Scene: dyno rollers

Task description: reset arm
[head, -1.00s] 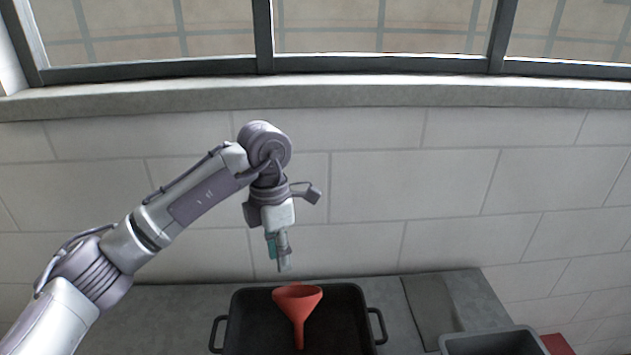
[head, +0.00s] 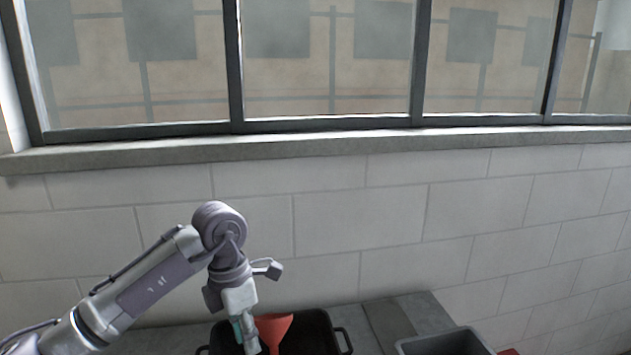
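My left arm comes in from the left, and its gripper (head: 247,338) points down above the black tray. I cannot tell whether its fingers are open or shut. A red funnel (head: 274,328) is at the black tray (head: 322,334), just right of the gripper and partly behind it. I cannot tell whether the gripper touches the funnel. The bottom of the picture cuts off the funnel's lower part and the front of the tray. My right gripper is not in view.
A grey bin (head: 440,343) stands right of the tray, with a red thing (head: 508,352) at its right. A grey worktop (head: 155,342) runs along the white block wall (head: 330,225). A window with a sill (head: 300,146) is above. The space before the wall is clear.

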